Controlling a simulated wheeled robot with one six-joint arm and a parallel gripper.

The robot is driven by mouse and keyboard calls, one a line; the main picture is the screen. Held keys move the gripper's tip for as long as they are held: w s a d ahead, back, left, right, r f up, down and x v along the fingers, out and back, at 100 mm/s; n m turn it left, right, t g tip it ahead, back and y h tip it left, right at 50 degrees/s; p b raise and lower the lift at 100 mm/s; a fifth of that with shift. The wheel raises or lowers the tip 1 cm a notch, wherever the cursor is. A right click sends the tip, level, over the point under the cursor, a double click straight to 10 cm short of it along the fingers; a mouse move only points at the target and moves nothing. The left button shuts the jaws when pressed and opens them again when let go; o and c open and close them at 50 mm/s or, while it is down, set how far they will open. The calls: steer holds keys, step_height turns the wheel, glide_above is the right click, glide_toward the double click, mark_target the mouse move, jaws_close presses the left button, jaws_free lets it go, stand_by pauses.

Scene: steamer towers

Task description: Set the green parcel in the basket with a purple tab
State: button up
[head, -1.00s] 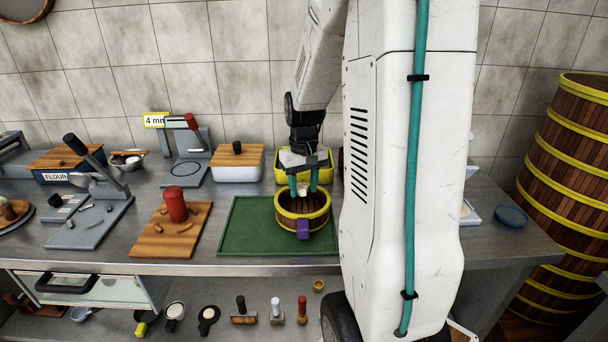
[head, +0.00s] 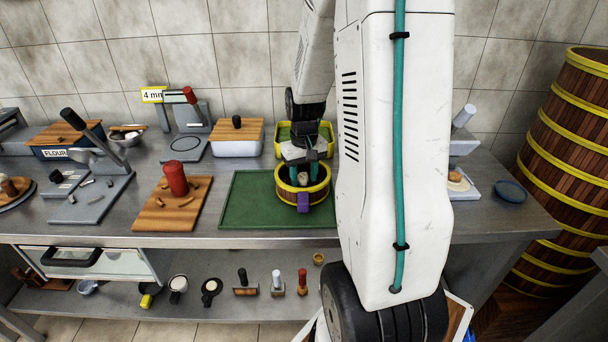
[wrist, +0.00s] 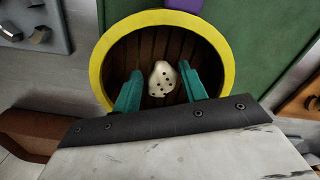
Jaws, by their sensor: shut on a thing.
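The basket with the purple tab (head: 303,202) is a round wooden basket (head: 288,192) with a yellow rim, standing on a green mat. My gripper (head: 303,176) is at the basket's mouth, its teal fingers pointing down inside the rim. It is shut on a small parcel (wrist: 162,79), which looks pale cream with dark specks; I see no green on it. In the wrist view the parcel sits between the fingers, over the dark slatted inside of the basket (wrist: 102,62). I cannot tell whether the parcel touches the basket floor.
The green mat (head: 250,205) has free room left of the basket. A yellow-rimmed tray (head: 283,150) stands just behind. A lidded white box (head: 237,146) stands back left. A tall wooden steamer tower (head: 560,170) rises at right.

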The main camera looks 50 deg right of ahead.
mark_target(304, 175)
steer(key=shift+f, duration=0.5)
steer(key=o, duration=1.1)
steer(key=shift+c, duration=0.2)
steer(key=shift+r, duration=3.95)
